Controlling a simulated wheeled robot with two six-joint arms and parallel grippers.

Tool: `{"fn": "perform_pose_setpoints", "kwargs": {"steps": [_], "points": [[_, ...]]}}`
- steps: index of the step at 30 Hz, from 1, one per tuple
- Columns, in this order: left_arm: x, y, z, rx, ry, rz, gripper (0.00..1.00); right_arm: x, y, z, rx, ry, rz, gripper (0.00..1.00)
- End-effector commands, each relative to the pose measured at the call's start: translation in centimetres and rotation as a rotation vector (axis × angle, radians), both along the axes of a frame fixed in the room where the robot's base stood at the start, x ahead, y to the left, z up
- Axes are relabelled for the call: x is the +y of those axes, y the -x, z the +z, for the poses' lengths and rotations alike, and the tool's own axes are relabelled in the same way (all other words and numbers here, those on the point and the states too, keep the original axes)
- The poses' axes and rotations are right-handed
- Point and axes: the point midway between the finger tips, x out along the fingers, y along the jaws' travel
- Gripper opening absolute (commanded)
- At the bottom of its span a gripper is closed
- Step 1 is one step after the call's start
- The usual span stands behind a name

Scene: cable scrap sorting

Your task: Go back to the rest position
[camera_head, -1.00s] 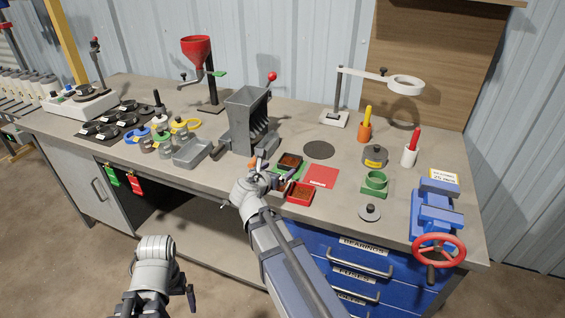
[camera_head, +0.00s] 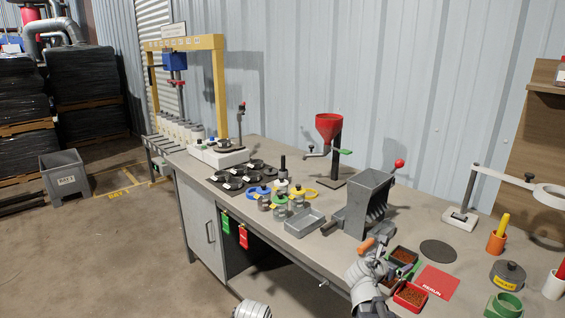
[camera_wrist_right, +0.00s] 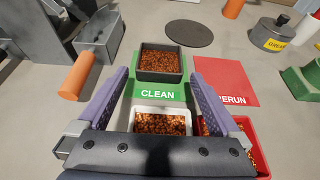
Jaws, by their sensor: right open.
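My right gripper (camera_head: 380,264) is over the front of the bench, beside a dark tray (camera_head: 402,262) and a red tray (camera_head: 411,308) of copper-coloured granules. In the right wrist view my right gripper (camera_wrist_right: 160,73) has its purple fingers wide apart with nothing held between them. Beyond the fingertips, the dark tray (camera_wrist_right: 160,76) sits on the green CLEAN mat (camera_wrist_right: 180,91). A pale-rimmed tray (camera_wrist_right: 160,112) of granules shows nearer, between the fingers; the gripper body hides its near side. Only a grey piece of my left arm shows at the bottom edge; its gripper is out of view.
A grey hopper machine (camera_head: 364,204) with an orange handle (camera_head: 366,244) stands close to the right gripper. The red RERUN mat (camera_head: 437,281) and a dark disc (camera_head: 438,251) lie to the right. A blue-grey bin (camera_head: 64,179) stands on open floor at left.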

Motion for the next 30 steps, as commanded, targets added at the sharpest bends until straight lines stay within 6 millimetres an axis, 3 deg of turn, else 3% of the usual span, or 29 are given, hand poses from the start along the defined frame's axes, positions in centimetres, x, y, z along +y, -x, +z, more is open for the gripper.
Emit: {"fn": "perform_pose_setpoints", "kwargs": {"steps": [3,12,30], "points": [[0.0,0.0,-1.2,0.000,0.000,0.000,1.00,-1.7,-1.7,-1.3,0.000,0.000,-0.001,1.00],[0.0,0.0,-2.6,0.000,0.000,0.000,1.00,-4.4,-3.8,-2.6,0.000,0.000,-0.001,1.00],[0.0,0.0,-2.7,0.000,0.000,0.000,1.00,-4.5,-3.8,-2.7,0.000,0.000,0.001,1.00]]}}
